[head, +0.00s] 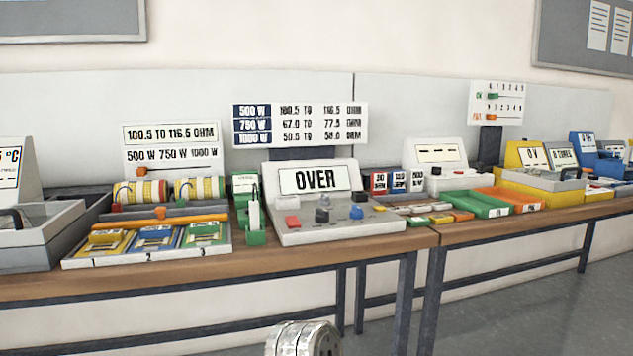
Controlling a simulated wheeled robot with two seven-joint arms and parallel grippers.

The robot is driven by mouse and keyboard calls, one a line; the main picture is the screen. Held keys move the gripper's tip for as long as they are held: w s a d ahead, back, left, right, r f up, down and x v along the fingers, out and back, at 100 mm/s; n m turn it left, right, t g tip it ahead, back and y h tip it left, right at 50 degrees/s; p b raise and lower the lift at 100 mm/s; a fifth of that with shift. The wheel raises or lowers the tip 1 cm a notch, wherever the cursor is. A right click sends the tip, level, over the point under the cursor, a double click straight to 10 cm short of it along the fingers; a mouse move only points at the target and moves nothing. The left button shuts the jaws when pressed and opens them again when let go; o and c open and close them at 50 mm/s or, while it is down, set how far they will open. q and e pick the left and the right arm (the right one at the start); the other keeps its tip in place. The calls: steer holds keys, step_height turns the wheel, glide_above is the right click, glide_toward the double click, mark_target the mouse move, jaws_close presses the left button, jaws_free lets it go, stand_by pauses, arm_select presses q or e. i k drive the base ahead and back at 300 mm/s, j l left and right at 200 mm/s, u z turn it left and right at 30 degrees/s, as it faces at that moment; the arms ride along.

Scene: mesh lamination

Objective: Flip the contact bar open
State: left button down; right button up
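An orange bar (147,221) with a small upright knob lies across the back part of a light tray (150,258) on the left table. It looks lowered over the tray's three numbered compartments, which hold yellow, blue and green pieces; I take it for the contact bar, though no label names it. Its hinge cannot be made out. Neither gripper shows in the head view, and nothing is touching the bar. A ribbed silver part (303,338), apparently mine, shows at the bottom edge, with no fingers visible.
Right of the tray stand a green fixture (251,210) and a console (330,215) reading OVER. A grey bin (38,235) is at the left. The wooden table's (300,256) front strip is clear.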

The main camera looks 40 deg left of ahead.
mark_target(161, 220)
steer(key=u, duration=2.1)
